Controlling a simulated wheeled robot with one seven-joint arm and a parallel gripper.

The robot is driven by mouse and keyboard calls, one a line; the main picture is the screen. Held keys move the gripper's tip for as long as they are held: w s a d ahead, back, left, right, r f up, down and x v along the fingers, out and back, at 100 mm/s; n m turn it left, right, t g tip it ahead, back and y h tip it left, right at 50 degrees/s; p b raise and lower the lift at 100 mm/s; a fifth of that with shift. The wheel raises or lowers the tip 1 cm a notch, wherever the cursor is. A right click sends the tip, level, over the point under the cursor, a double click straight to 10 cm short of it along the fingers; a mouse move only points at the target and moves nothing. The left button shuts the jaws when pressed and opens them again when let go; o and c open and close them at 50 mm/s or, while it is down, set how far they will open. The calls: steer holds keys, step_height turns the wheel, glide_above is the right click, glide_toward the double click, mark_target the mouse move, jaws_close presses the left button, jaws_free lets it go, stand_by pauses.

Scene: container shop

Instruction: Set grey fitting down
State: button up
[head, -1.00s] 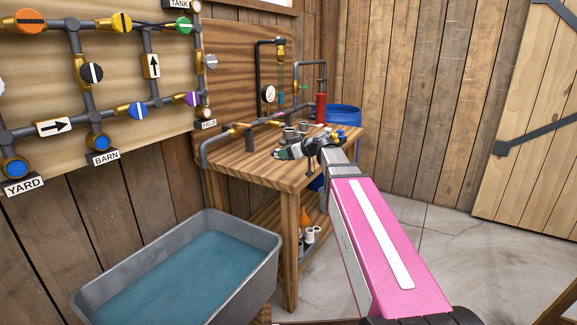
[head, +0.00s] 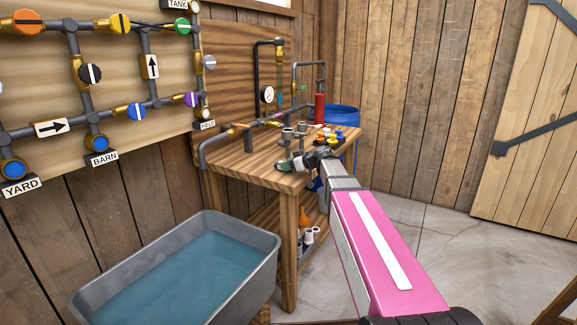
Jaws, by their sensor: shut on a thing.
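My gripper (head: 288,165) is low over the front part of the wooden workbench (head: 236,164), near its front right edge. It is shut on the grey fitting, which is small and mostly hidden at the fingertips. I cannot tell whether the fitting touches the bench top. My own pink arm reaches in from the lower right and hides the bench's right front.
Other grey fittings (head: 287,136) stand just behind my gripper. Several coloured parts (head: 338,133) lie at the bench's right. Grey piping (head: 222,147) runs along the left side. A grey water trough (head: 248,272) stands in front. The bench's front left is clear.

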steer(key=shift+f, duration=0.1)
steer(key=o, duration=0.9)
